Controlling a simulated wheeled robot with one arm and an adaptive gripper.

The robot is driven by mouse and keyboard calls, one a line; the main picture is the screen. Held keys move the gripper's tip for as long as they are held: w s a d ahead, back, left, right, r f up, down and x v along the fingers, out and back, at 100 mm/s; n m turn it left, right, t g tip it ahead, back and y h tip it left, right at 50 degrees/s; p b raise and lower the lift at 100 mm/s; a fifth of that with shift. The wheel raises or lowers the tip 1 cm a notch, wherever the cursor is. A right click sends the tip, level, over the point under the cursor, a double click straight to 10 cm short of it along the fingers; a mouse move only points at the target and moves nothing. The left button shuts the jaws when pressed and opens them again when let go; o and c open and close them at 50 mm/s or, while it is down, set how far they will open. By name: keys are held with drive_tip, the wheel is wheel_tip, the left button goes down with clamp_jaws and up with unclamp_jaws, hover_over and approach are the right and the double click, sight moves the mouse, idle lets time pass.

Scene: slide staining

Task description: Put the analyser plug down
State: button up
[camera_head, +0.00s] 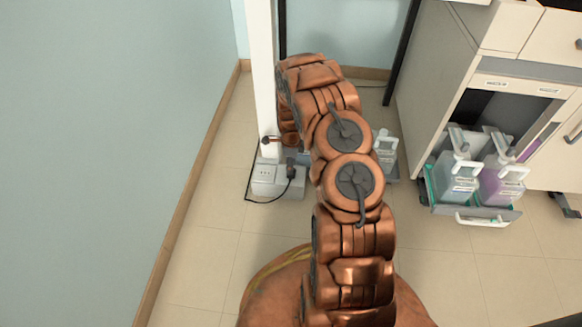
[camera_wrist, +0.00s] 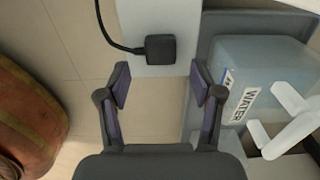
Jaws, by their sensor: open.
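The analyser plug (camera_wrist: 160,48), a small black block with a black cable, is on a white surface at the top of the wrist view. In the head view a dark plug (camera_head: 291,168) with a black cable shows at the right end of a white socket box (camera_head: 265,188) on the floor. My gripper (camera_wrist: 160,77) is open and empty. Its two fingertips are spread to either side, just below the plug in the wrist view, with a visible gap to it. Whether the plug sits in a socket cannot be told.
A water container (camera_wrist: 262,80) in a grey tray stands close to the right finger. A white post (camera_head: 263,80) rises behind the socket box. A cabinet (camera_head: 440,75) with bottles in a pull-out tray (camera_head: 470,211) is at right. The left wall is close; floor between is clear.

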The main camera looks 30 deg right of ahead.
drive_tip(key=s+a+r+n+g+p, duration=0.1)
drive_tip(key=s+a+r+n, duration=0.3)
drive_tip(key=r, duration=0.6)
drive_tip(key=s+a+r+n, duration=0.4)
drive_tip(key=a+r, duration=0.1)
drive_tip(key=r, duration=0.5)
drive_tip(key=s+a+r+n+g+p, duration=0.1)
drive_tip(key=s+a+r+n, duration=0.3)
drive_tip(key=r, duration=0.6)
drive_tip(key=s+a+r+n, duration=0.3)
drive_tip(key=s+n, duration=0.1)
drive_tip(key=s, duration=0.4)
drive_tip(key=s+a+r+n+g, duration=0.1)
drive_tip(key=s+a+r+n, duration=0.2)
drive_tip(key=s, duration=0.6)
drive_tip(key=s+a+r+n, duration=0.4)
drive_tip(key=s+n, duration=0.3)
drive_tip(key=s, duration=0.2)
drive_tip(key=shift+a, duration=0.65)
